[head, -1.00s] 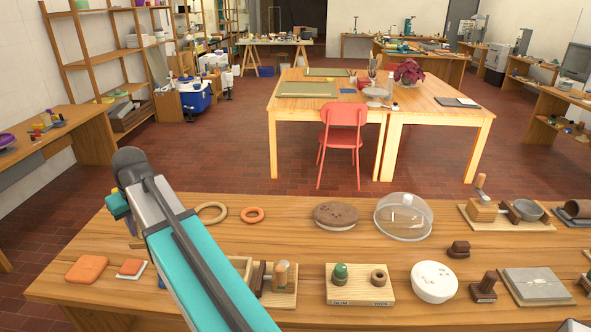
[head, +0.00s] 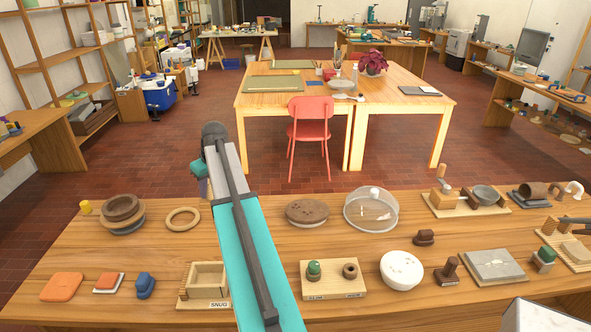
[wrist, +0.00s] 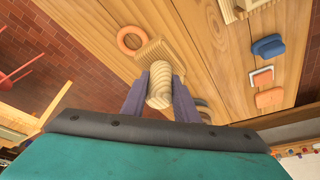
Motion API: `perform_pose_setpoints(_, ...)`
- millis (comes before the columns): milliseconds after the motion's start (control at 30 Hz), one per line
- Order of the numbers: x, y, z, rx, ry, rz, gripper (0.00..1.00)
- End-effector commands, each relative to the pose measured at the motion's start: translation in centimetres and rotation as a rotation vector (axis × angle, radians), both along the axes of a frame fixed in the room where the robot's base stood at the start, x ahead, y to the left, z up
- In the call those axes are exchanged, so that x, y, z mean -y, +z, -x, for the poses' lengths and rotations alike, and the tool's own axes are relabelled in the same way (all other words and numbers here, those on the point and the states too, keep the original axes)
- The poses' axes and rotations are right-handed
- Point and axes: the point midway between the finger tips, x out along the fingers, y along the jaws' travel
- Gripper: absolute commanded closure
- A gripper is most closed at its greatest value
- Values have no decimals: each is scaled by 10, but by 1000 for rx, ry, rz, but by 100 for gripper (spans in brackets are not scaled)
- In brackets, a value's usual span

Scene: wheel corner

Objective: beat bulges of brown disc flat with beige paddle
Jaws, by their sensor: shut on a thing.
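The brown disc (head: 307,211) lies on the workbench in the middle of the head view, left of the clear dome; small dark marks show on its top. My gripper (wrist: 159,92) is shut on the handle of the beige paddle (wrist: 155,50), seen in the wrist view with the round handle end toward the camera and the block beyond it. In the head view my gripper (head: 201,178) is left of the brown disc and apart from it. My arm hides most of the gripper there, and the paddle cannot be made out.
A clear dome (head: 371,210) stands just right of the disc. A wooden ring (head: 183,218) and stacked brown rings (head: 122,212) lie to the left. A post board (head: 334,281) and white bowl (head: 401,270) are nearer. Bare bench lies between disc and post board.

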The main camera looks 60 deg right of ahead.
Motion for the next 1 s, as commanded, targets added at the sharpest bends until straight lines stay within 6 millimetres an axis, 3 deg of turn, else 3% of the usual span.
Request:
perform_pose_setpoints(100, 43, 2, 17, 2, -18, -1, 97)
perform_pose_setpoints(367, 126, -3, 62, 10, -46, -2, 97)
perform_pose_setpoints(600, 199, -8, 115, 20, -75, 0, 97)
perform_pose_setpoints(800, 246, -13, 158, 29, -95, 2, 97)
perform_pose_setpoints(1000, 269, -16, 181, 36, -103, 5, 97)
